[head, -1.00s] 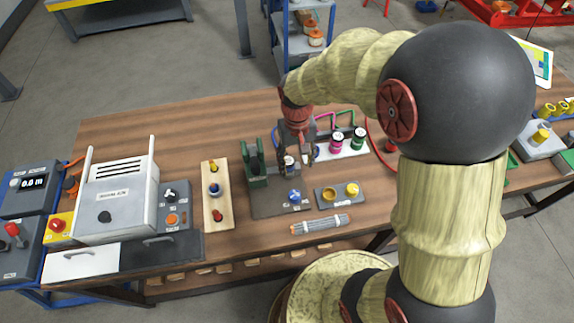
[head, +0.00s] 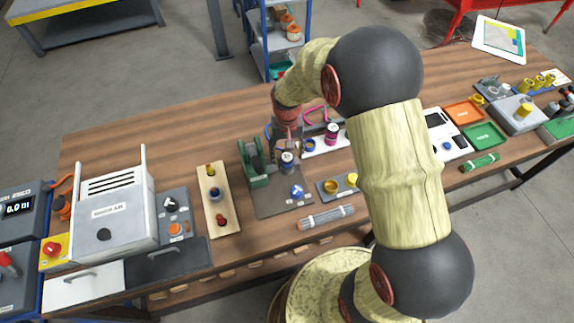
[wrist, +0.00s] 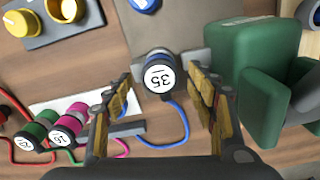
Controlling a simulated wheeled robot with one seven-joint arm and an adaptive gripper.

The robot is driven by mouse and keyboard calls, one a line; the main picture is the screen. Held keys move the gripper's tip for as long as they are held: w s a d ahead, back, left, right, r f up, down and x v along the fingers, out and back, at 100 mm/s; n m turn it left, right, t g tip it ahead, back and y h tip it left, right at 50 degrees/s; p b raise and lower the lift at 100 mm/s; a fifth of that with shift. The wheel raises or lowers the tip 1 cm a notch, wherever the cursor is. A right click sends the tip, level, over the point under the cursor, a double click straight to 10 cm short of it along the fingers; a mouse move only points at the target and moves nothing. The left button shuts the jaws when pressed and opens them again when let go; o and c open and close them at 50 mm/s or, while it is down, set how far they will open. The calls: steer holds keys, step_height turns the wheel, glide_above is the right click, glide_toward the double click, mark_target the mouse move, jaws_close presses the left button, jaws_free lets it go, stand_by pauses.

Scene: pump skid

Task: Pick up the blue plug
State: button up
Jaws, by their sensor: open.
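The blue plug (wrist: 160,77) has a white end label reading 35, a blue band and a blue cable running down from it. In the wrist view it lies between my gripper's two fingers (wrist: 161,92), with a visible gap on each side. In the head view the plug (head: 287,160) stands on a dark grey plate beside a green block. My gripper (head: 285,143) is open and empty over the plug, pointing down. Contact with the plug is not seen.
The green block (wrist: 262,60) stands close to the right finger. A blue knob (head: 297,191) sits on the plate's near part.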

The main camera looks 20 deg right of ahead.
step_height(320, 180, down, 2)
steer(key=shift+f, duration=0.1)
steer(key=shift+c, duration=0.2)
jaws_close()
stand_by(0.6)
